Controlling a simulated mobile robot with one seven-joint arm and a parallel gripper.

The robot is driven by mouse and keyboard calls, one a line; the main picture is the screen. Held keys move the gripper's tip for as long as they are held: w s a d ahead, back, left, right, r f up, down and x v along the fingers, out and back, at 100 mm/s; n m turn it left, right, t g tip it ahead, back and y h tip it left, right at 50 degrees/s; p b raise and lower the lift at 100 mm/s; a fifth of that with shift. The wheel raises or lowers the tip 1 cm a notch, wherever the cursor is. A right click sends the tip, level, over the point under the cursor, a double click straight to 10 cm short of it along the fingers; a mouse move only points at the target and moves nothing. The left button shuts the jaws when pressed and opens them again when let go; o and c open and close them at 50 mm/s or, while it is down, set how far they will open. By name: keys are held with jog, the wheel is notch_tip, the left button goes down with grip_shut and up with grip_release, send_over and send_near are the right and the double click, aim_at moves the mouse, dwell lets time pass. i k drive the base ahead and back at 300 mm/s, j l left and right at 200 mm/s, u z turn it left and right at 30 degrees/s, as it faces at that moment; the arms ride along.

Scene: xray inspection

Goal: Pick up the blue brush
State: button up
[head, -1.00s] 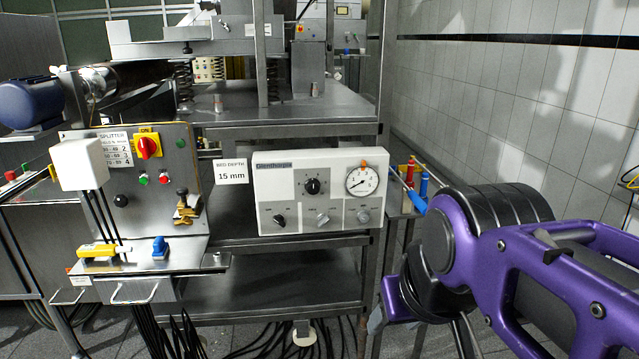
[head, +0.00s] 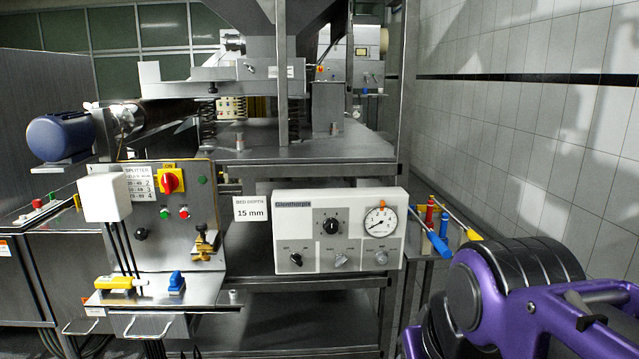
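A long-handled tool with a blue head (head: 438,244) lies at a slant on the narrow side table right of the dial panel; it looks like the blue brush. Its bristles are too small to make out. A second tool, with a yellow handle (head: 456,218), lies beside it. A small blue block-like object (head: 177,283) sits on the left metal shelf; I cannot tell what it is. My purple arm fills the lower right, in front of and below the side table. My gripper is not in view.
A red bottle (head: 429,211) and a blue bottle (head: 444,224) stand close behind the brush-like tool. The dial panel (head: 300,225) and a steel post are to its left, the tiled wall (head: 520,140) to its right. A yellow object (head: 118,282) lies on the left shelf (head: 210,299).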

aim_at(445, 218)
jog(key=i+l, duration=1.2)
